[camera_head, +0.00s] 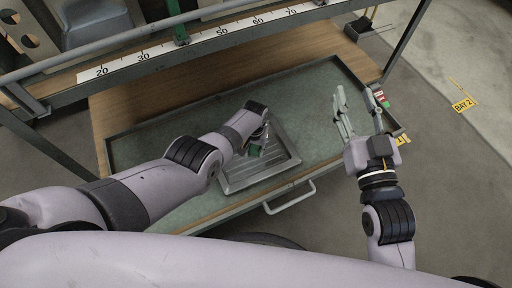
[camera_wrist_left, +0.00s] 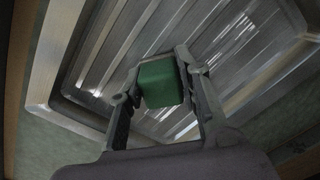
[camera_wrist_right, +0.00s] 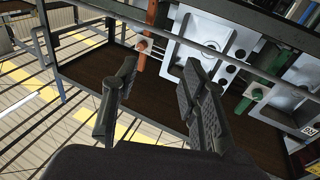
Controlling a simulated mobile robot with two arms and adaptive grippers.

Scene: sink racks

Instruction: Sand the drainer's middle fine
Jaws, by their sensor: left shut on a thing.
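The drainer (camera_head: 284,154) is a ribbed metal panel with a raised rim, lying on the green mat of the bench. Its ribs fill much of the left wrist view (camera_wrist_left: 112,55). My left gripper (camera_head: 258,146) is over the drainer and is shut on a green block (camera_wrist_left: 160,84), which also shows small in the head view (camera_head: 253,151). The block is over the ribbed area; I cannot tell whether it touches the ribs.
The green mat (camera_head: 215,112) has free room behind the drainer. A small red, white and green item (camera_head: 381,97) is by the right gripper. A ruler rail (camera_head: 190,43) crosses the back. A pale handle (camera_head: 290,199) sits at the front. The right wrist view shows sinks (camera_wrist_right: 198,45) on a rack.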

